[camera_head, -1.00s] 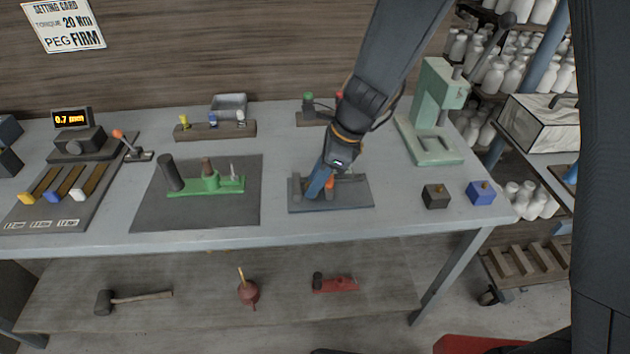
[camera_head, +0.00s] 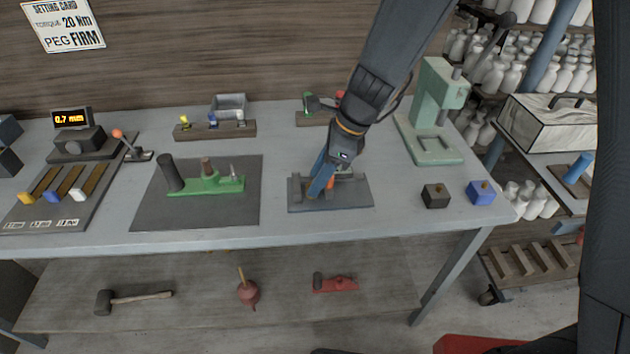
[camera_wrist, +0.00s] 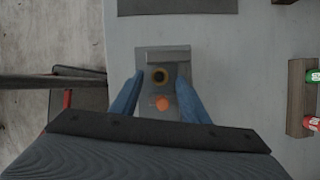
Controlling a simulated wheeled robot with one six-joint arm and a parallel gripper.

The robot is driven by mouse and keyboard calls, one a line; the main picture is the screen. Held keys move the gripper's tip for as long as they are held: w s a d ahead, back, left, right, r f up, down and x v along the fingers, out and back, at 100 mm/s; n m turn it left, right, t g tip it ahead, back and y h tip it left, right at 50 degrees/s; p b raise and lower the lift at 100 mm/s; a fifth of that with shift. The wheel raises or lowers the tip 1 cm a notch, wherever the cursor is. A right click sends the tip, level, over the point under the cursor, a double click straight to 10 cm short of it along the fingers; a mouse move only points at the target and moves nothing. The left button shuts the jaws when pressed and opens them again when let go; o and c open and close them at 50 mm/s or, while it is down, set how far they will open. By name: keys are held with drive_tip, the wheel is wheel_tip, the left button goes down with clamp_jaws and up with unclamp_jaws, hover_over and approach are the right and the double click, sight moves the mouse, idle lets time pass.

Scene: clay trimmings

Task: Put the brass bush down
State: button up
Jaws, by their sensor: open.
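The brass bush (camera_wrist: 160,76) shows in the wrist view as a small ring with a dark hole, upright on a grey fixture plate (camera_wrist: 173,55). My gripper (camera_wrist: 160,88) is open, with its two blue fingers on either side of the plate's middle, apart from the bush. An orange round knob (camera_wrist: 162,103) lies between the fingers, closer to the palm. In the head view my gripper (camera_head: 318,190) is low over the same fixture plate (camera_head: 352,198) on the bench, and it hides the bush there.
A dark mat (camera_head: 215,215) with a green fixture (camera_head: 205,187) lies left of the plate. A pale green press (camera_head: 435,120) stands behind right. A black block (camera_head: 435,196) and a blue block (camera_head: 481,192) sit at the right. The bench front (camera_head: 300,232) is clear.

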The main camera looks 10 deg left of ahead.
drive_tip(key=v, duration=1)
drive_tip(key=s+d+f+n+h, duration=0.1)
drive_tip(key=s+d+n, duration=0.2)
drive_tip(key=d+n, duration=0.3)
drive_tip(key=s+d+f+n+t+h, duration=0.1)
drive_tip(key=s+d+f+n+h, duration=0.1)
drive_tip(key=d+n, duration=0.3)
drive_tip(key=s+d+f+n+h, duration=0.1)
drive_tip(key=s+d+n, duration=0.3)
drive_tip(key=d, duration=0.8)
drive_tip(key=f+n, duration=0.1)
drive_tip(key=n, duration=0.1)
drive_tip(key=shift+s+n+b, duration=0.3)
drive_tip(key=shift+b, duration=0.05)
